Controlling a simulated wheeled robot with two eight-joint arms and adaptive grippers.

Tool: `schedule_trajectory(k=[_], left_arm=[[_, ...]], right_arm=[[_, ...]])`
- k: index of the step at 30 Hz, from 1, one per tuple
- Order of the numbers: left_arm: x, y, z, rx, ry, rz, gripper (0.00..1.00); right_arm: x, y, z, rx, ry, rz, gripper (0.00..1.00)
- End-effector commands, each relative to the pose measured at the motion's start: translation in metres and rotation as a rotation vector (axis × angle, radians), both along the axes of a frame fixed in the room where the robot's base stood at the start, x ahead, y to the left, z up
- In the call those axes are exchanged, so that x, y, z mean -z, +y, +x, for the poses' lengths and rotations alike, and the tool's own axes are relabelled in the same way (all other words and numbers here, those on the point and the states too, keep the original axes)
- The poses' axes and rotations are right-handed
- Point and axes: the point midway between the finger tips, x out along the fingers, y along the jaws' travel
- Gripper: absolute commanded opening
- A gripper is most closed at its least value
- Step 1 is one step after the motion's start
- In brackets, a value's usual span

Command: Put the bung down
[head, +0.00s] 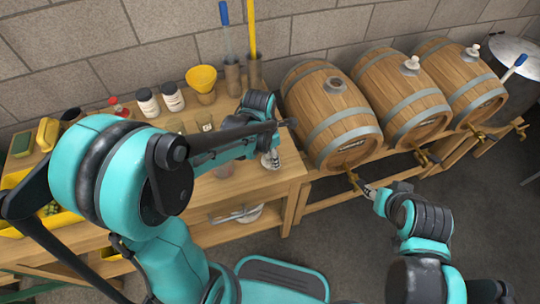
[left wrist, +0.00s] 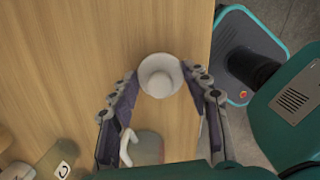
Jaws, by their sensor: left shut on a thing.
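The bung (left wrist: 160,75) is pale and round. In the left wrist view it sits between the fingertips of my left gripper (left wrist: 160,82), which is shut on it, above the wooden bench top (left wrist: 60,60). I cannot tell whether it touches the wood. In the head view my left gripper (head: 270,159) is at the right end of the bench (head: 225,190), and I cannot make out the bung there. My right gripper (head: 369,190) is by the tap (head: 354,180) of the left barrel (head: 325,110); its opening is too small to judge.
Two more barrels (head: 400,95) (head: 460,85) stand to the right, with pale bungs on top. The left barrel has a grey ring on top. A yellow funnel (head: 201,78), jars (head: 147,102) and a yellow crate (head: 60,222) are along the bench.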

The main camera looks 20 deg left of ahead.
Motion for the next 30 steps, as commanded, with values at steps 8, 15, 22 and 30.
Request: schedule_trajectory(k=[8, 15, 22, 30], left_arm=[[0.002, 0.000, 0.000, 0.000, 0.000, 0.000, 0.68], [0.002, 0.000, 0.000, 0.000, 0.000, 0.000, 0.68], [-0.027, 0.002, -0.002, -0.001, 0.000, 0.000, 0.68], [-0.087, 0.007, -0.007, -0.001, 0.000, 0.000, 0.68]], right_arm=[[0.002, 0.000, 0.000, 0.000, 0.000, 0.000, 0.40], [0.001, 0.000, 0.000, 0.000, 0.000, 0.000, 0.40], [-0.013, 0.000, 0.000, 0.000, 0.000, 0.000, 0.40], [-0.038, 0.000, 0.000, 0.000, 0.000, 0.000, 0.40]])
